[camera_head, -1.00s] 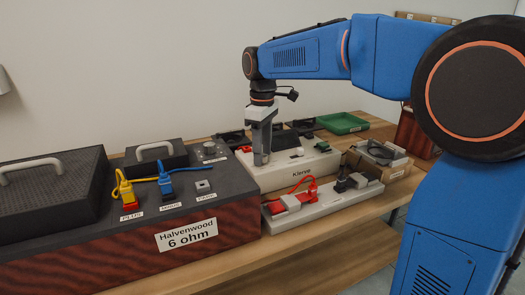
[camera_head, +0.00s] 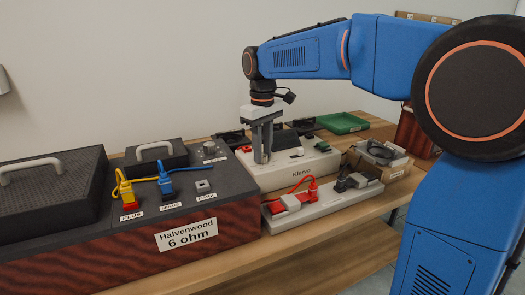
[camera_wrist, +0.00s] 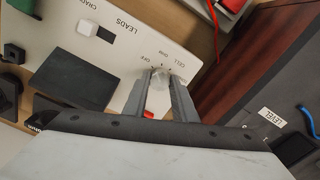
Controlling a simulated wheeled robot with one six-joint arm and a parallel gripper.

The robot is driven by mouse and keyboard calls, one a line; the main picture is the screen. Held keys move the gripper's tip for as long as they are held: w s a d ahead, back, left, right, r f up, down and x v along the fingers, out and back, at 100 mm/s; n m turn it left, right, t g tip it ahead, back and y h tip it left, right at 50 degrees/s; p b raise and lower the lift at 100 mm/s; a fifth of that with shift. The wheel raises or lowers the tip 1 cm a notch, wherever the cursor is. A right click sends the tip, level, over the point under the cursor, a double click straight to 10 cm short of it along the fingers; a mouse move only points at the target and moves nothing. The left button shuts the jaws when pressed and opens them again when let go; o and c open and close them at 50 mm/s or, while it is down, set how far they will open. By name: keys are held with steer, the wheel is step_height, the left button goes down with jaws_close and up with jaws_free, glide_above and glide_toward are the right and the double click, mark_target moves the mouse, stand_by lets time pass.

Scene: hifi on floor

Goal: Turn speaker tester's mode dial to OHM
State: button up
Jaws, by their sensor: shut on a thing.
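The speaker tester (camera_head: 284,175) is a white box marked Klervo, with a dark screen (camera_head: 286,139). In the wrist view its white panel (camera_wrist: 112,52) carries OFF, CELL and other small labels around the mode dial (camera_wrist: 159,78). My gripper (camera_head: 262,160) points down onto the tester. In the wrist view my gripper (camera_wrist: 160,76) is shut on the pale dial, one finger on each side. The fingers partly hide the dial, and I cannot read where its pointer stands.
A dark speaker box (camera_head: 150,232) labelled Halvenwood 6 ohm stands at left, with yellow (camera_head: 124,191) and blue (camera_head: 166,187) plugs. A white strip (camera_head: 328,204) with a red plug (camera_head: 312,191) lies in front of the tester. A green tray (camera_head: 342,123) is behind.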

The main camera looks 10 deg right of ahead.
mark_target(263, 155)
steer(key=m, duration=0.4)
steer(key=shift+m, duration=0.7)
steer(key=o, duration=1)
steer(key=shift+o, duration=0.2)
steer(key=shift+r, duration=0.1)
step_height(263, 155, up, 17)
steer(key=shift+r, duration=0.15)
